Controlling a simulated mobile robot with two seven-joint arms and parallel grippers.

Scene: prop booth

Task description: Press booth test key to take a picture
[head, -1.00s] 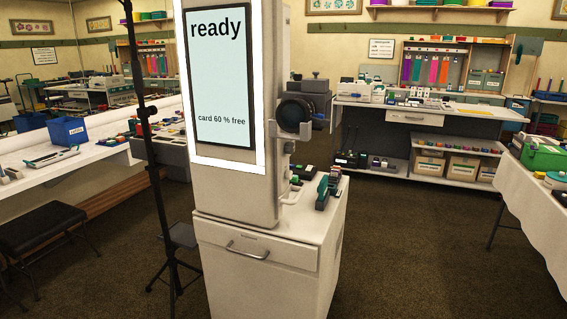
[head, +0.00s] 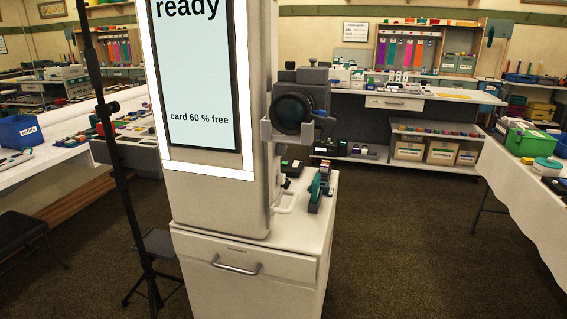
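The photo booth (head: 258,75) is a tall pale column on a white drawer cabinet (head: 255,270). Its lit screen (head: 196,85) reads "ready" and "card 60 % free", with the top cut by the frame edge. A dark camera (head: 298,103) with a large lens sits in a bracket on the booth's right side. Several small dark and green items (head: 318,187) lie on the cabinet top below the camera. I cannot make out which part is the test key. Neither of my grippers is in view.
A black stand (head: 120,170) rises in front of the booth's left side. A white counter (head: 50,153) runs along the left wall, with a dark stool (head: 30,240) before it. A cloth-covered table (head: 520,190) stands at right. Carpet (head: 410,250) between booth and table is clear.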

